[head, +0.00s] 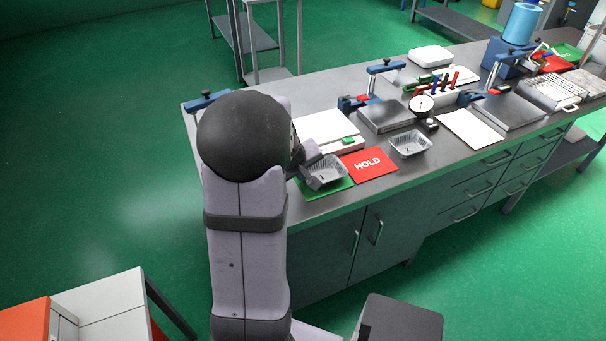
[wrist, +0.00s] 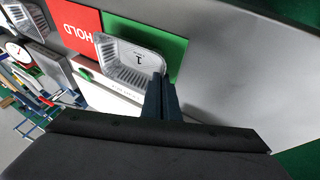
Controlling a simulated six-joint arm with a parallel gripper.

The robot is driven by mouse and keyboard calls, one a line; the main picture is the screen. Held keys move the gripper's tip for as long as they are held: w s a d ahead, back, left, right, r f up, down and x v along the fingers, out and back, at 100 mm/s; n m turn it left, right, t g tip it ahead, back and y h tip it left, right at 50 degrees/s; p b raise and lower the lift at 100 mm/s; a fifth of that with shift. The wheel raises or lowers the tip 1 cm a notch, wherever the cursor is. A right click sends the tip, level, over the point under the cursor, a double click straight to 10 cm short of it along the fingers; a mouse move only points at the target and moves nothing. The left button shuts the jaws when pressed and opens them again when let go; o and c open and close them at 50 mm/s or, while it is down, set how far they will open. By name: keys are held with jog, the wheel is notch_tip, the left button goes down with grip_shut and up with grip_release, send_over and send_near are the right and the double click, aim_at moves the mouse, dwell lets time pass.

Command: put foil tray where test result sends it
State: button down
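A clear-silver foil tray marked 1 (head: 325,171) is over the green card (head: 318,193); the wrist view shows the tray (wrist: 130,62) overlapping the green card (wrist: 175,45). My gripper (head: 311,158) is at the tray's rim. In the wrist view my gripper's fingers (wrist: 160,85) are close together at the tray's corner wall and appear to pinch it. I cannot tell whether the tray touches the card. A red HOLD card (head: 367,164) lies just right of it. A second foil tray, marked 2 (head: 410,145), stands right of the red card.
A white device with a green button (head: 345,141) stands behind the cards. A dial gauge (head: 422,104), a pen rack (head: 440,92), grey plates (head: 386,117) and a white sheet (head: 467,129) are farther right. The bench's front edge runs close to the green card.

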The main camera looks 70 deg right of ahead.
jog(key=shift+f, duration=0.15)
jog(key=c, duration=2)
grip_release()
jog(key=v, duration=0.7)
jog(key=shift+a+p, duration=0.15)
jog(key=shift+p, duration=0.15)
